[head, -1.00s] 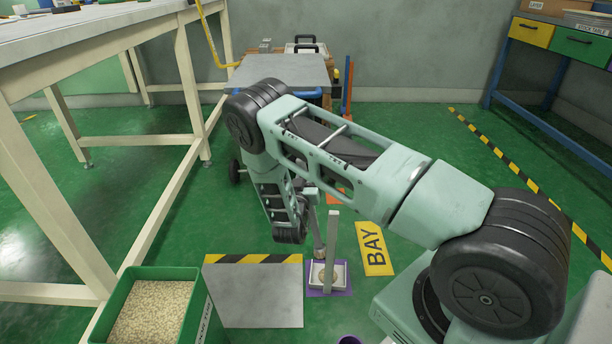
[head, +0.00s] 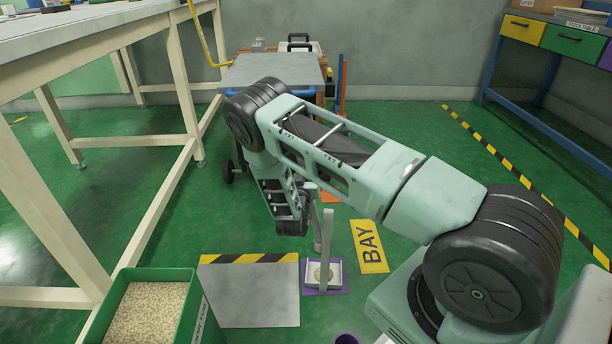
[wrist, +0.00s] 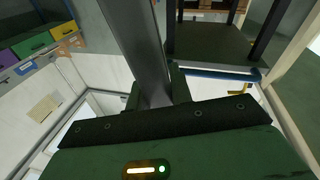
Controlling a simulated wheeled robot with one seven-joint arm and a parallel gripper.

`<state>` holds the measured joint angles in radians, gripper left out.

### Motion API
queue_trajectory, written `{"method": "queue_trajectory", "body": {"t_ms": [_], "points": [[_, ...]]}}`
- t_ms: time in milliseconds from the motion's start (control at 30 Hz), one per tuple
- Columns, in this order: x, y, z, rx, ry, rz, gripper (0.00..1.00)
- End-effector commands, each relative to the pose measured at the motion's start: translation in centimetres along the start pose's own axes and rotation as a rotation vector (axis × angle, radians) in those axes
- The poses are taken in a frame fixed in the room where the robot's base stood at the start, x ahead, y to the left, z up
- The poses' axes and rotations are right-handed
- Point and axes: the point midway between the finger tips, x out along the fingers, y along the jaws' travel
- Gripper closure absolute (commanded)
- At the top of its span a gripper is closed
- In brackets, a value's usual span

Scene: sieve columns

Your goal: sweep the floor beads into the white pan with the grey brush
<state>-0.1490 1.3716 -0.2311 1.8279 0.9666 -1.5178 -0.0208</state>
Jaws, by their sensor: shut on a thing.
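The white pan (head: 337,281) lies on a purple mat (head: 309,288) on the floor, with a pale upright post (head: 328,235) standing at it. A tan patch that looks like beads (head: 315,272) shows at the pan; single beads are too small to tell. My gripper (wrist: 155,98) is shut on the grey brush, whose grey handle (wrist: 138,45) runs up through the wrist view. In the head view the brush (head: 317,232) hangs upright just behind the post, its lower end seemingly above the pan.
A grey plate (head: 250,297) with a striped edge lies left of the mat. A green bin (head: 190,318) of pale beads stands at the front left. A yellow BAY sign (head: 370,247) lies to the right. A cart (head: 272,70) and a bench (head: 90,35) stand beyond.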

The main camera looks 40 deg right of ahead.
Motion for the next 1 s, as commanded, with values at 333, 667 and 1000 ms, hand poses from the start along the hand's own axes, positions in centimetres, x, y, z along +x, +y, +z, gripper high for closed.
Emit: {"method": "queue_trajectory", "body": {"t_ms": [333, 667, 1000], "points": [[2.0, -0.5, -0.1, 0.000, 0.002, 0.000, 1.00], [2.4, -0.6, 0.1, 0.001, 0.002, 0.001, 1.00], [5.0, -1.2, 0.5, 0.002, 0.003, 0.001, 1.00]]}}
